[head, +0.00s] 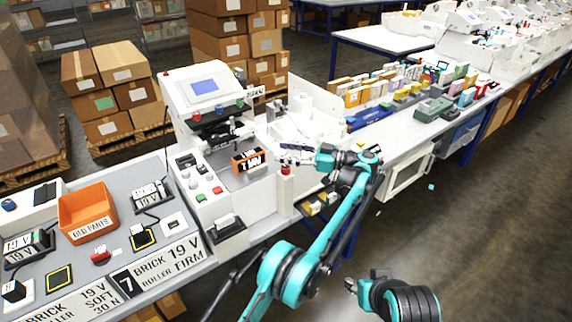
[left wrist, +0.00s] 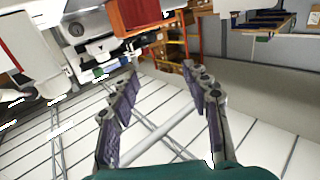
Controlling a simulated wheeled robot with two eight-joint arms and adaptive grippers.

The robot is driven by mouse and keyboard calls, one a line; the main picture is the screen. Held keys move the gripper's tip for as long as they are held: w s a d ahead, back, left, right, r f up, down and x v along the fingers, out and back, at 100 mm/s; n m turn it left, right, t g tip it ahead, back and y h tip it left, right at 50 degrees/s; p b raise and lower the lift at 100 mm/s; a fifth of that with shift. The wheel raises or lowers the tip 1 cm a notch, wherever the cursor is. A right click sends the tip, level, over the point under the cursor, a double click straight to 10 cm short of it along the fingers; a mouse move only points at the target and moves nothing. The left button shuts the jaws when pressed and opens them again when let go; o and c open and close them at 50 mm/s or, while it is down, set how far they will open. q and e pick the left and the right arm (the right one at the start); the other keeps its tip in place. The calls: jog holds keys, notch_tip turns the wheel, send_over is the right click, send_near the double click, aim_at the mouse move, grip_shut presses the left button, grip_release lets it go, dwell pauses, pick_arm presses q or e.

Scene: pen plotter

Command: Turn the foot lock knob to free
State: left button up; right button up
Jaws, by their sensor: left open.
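The white plotter machine (head: 182,95), with a blue screen on top, stands left of centre in the head view. I cannot tell which of its parts is the foot lock knob. A red knob (head: 286,170) tops a white post at its front right corner. My left gripper (head: 294,152) is just above and behind that knob in the picture, beside the machine's white tray. In the left wrist view the left gripper (left wrist: 160,76) is open, with nothing between its purple-padded fingers. My right gripper (head: 352,286) is low at the right, small and dark, away from the machine.
An orange bin (head: 88,212) and label plates lie on the grey bench at left. An orange-and-black block (head: 248,160) sits on the machine's front. Colourful small boxes (head: 400,88) fill the bench at right.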

aim_at(286, 167)
pick_arm(q)
jog(key=shift+r, duration=1.55)
